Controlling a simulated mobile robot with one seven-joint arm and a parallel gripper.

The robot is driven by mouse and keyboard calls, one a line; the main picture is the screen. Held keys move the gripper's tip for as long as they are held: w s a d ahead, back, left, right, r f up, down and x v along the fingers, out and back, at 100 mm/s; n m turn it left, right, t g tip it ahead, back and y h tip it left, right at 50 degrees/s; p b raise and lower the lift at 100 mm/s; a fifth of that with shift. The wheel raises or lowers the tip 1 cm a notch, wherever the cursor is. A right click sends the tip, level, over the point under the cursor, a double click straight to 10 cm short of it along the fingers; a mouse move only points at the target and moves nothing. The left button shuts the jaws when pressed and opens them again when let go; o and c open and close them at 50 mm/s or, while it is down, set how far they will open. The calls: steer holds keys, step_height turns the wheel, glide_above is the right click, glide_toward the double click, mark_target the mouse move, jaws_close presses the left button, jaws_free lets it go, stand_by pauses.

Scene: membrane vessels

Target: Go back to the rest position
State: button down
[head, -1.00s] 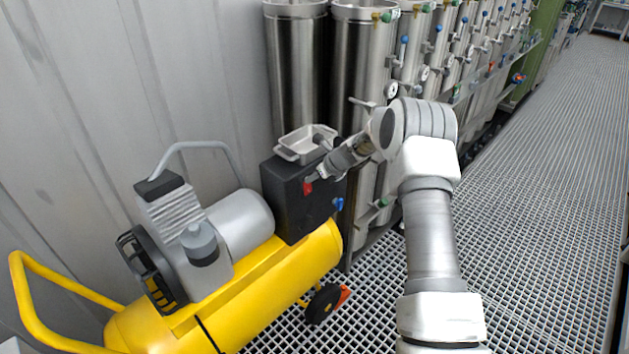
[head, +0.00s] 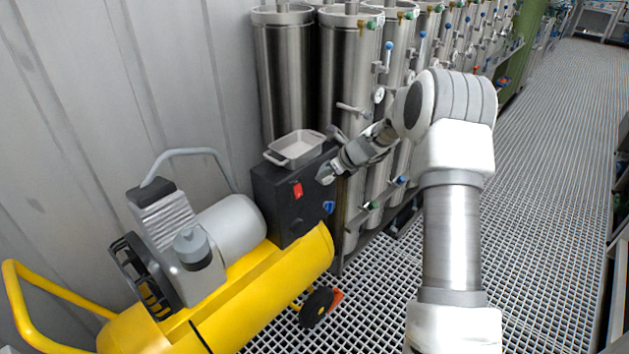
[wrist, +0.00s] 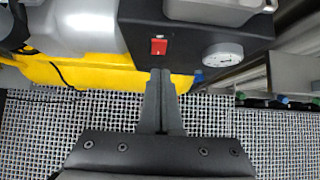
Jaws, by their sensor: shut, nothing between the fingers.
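My gripper (head: 326,175) is shut and empty, to the right of the black control box (head: 281,212) of the yellow compressor (head: 262,297) in the head view. In the wrist view my gripper (wrist: 160,75) points toward the box's lower edge, its fingers together. The red switch (head: 297,190) on the box's front is clear of the fingers; it also shows in the wrist view (wrist: 158,46), just beyond the fingertips. I cannot tell the exact distance between them.
A grey tray (head: 296,150) sits on top of the box. Steel vessels (head: 345,80) with valves stand behind and to the right. A blue knob (head: 329,207) is on the box, and a gauge (wrist: 222,54) shows in the wrist view. The grated floor (head: 560,150) at right is clear.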

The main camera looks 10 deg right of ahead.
steer(key=s+a+r+n+g+h, duration=0.1)
steer(key=s+a+r+n, duration=0.2)
steer(key=s+r+n, duration=0.55)
steer(key=s+a+r+n, duration=0.3)
steer(key=s+r+n, duration=0.2)
steer(key=s+r, duration=0.5)
steer(key=s+d+r+n+h, duration=0.1)
steer(key=s+r+n+h, duration=0.1)
steer(key=s+n, duration=0.5)
steer(key=s+d+r+n+h+p, duration=0.1)
steer(key=s+n, duration=0.7)
steer(key=s, duration=1)
steer(key=shift+r+h, duration=0.4)
steer(key=shift+r, duration=0.45)
steer(key=shift+a+n, duration=0.15)
steer(key=shift+n, duration=0.1)
